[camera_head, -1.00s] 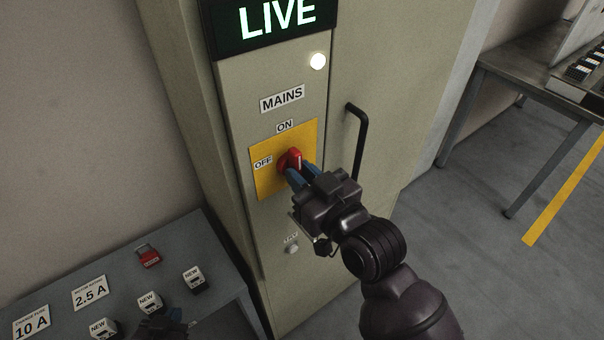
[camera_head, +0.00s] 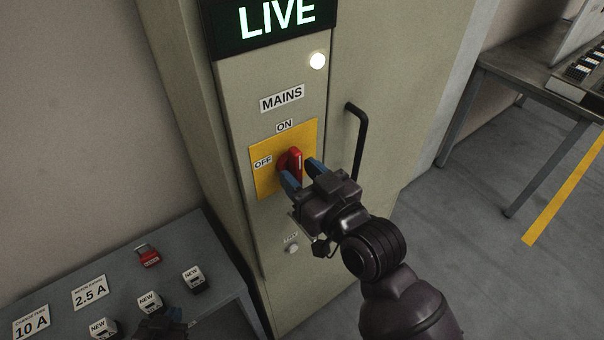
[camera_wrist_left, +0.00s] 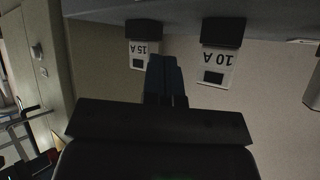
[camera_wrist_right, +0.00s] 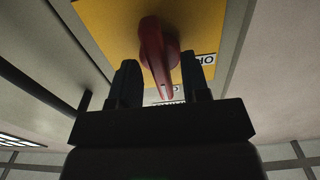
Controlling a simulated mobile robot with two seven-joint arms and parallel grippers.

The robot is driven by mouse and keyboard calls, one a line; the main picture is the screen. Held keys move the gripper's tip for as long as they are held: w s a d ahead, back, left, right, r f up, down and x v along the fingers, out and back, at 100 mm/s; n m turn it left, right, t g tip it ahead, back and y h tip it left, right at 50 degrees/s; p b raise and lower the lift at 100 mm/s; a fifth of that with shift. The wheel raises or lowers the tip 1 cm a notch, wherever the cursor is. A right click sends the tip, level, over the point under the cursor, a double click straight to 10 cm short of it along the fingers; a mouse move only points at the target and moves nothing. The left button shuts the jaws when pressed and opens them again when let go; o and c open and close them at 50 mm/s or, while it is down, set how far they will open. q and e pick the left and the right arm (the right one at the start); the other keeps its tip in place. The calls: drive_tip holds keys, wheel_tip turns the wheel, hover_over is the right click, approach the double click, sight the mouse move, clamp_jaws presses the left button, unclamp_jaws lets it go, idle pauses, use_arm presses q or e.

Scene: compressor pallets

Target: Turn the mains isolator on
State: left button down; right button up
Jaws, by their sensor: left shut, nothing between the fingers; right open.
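The mains isolator is a red rotary handle (camera_head: 293,162) on a yellow plate (camera_head: 267,182) on the cabinet front. The handle stands upright, its white mark toward the ON label (camera_head: 285,126); the OFF label (camera_head: 263,162) is to its left. My right gripper (camera_head: 303,172) is open, with its blue fingers either side of the handle and apart from it. In the right wrist view the red handle (camera_wrist_right: 155,55) shows between and beyond the open fingers (camera_wrist_right: 159,85). My left gripper (camera_head: 165,325) is at the bottom edge of the head view; the left wrist view shows its fingers (camera_wrist_left: 165,80) together and empty.
The cabinet has a lit LIVE sign (camera_head: 278,18), a glowing white lamp (camera_head: 318,61) and a black door handle (camera_head: 359,140) right of the isolator. A grey bench (camera_head: 205,245) at lower left holds a red padlock (camera_head: 147,256), labels and small NEW blocks.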

drive_tip(key=b+v, duration=0.1)
drive_tip(key=v, duration=1)
drive_tip(key=shift+b, duration=0.35)
drive_tip(key=shift+w+a, duration=0.1)
drive_tip(key=w+d+f+m+h, duration=0.2)
drive_tip(key=d+f+h, duration=0.15)
drive_tip(key=f, duration=0.35)
drive_tip(key=w+d+f+m+h, duration=0.1)
drive_tip(key=w+d+f+h, duration=0.15)
drive_tip(key=d+f, duration=0.35)
drive_tip(key=s+d+f+m+g+h, duration=0.1)
drive_tip(key=s+d+f, duration=0.2)
drive_tip(key=f, duration=0.3)
drive_tip(key=s+d+f+m+g+h+b, duration=0.1)
drive_tip(key=s+d+f+h, duration=0.1)
drive_tip(key=d+f, duration=0.3)
drive_tip(key=s+d+f+m+g+h, duration=0.1)
drive_tip(key=s+d+f, duration=0.3)
drive_tip(key=f, duration=0.3)
drive_tip(key=shift+h, duration=0.4)
drive_tip(key=shift+f, duration=0.15)
